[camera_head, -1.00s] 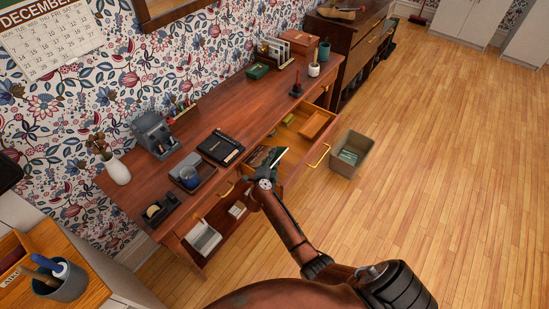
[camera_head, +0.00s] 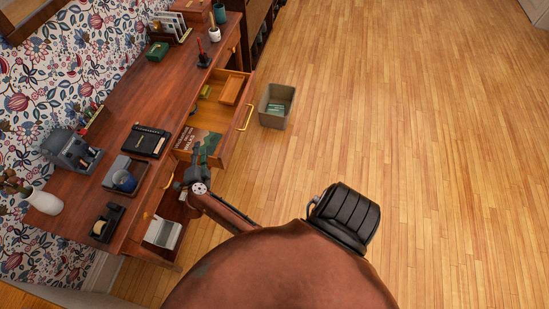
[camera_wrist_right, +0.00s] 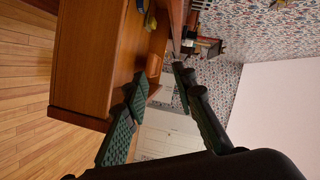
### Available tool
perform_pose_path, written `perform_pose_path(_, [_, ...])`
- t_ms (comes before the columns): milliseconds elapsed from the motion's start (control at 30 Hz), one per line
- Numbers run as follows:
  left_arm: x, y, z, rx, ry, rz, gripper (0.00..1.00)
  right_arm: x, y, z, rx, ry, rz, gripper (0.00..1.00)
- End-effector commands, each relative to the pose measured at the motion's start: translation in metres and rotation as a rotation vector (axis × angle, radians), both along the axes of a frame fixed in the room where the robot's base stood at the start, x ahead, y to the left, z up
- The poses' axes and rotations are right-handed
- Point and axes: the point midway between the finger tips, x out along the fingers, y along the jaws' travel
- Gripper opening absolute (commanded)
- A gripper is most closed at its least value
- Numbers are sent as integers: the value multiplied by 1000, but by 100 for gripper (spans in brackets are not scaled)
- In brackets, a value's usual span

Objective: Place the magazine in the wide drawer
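The wide drawer (camera_head: 235,137) is pulled out from the desk. The magazine (camera_head: 208,139), with a dark picture cover, lies in the near end of the drawer, partly hidden by my gripper. My right gripper (camera_head: 200,160) is at the drawer's near end, close to the magazine's edge. In the right wrist view my right gripper (camera_wrist_right: 158,80) has its two green-padded fingers apart, with nothing between them. I cannot tell whether a finger touches the magazine. My left gripper is not in view.
The drawer also holds a wooden tray (camera_head: 232,90) at its far end. A grey bin (camera_head: 276,106) stands on the floor beside it. The floor at the right is clear.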

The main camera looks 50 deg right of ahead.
Motion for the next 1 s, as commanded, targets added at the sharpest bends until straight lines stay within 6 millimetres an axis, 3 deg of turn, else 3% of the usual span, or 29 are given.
perform_pose_path(167, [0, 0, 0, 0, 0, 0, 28, 0, -4, 7, -29, -19, 9, 25])
perform_pose_path(267, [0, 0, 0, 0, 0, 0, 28, -2, -13, 33, -128, -81, 48, 25])
perform_pose_path(367, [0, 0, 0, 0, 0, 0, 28, -5, -17, 72, -282, -162, 127, 25])
perform_pose_path(500, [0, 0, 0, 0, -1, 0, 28, -11, -4, 116, -486, -230, 268, 25])
perform_pose_path(633, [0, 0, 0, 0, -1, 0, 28, -17, 16, 124, -633, -220, 407, 25])
perform_pose_path(733, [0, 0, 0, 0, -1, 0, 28, -20, 34, 97, -727, -145, 531, 25])
perform_pose_path(867, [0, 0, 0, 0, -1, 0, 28, -27, 52, 18, -784, 13, 689, 25])
perform_pose_path(1000, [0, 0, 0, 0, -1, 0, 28, -49, 61, -79, -795, 196, 829, 25])
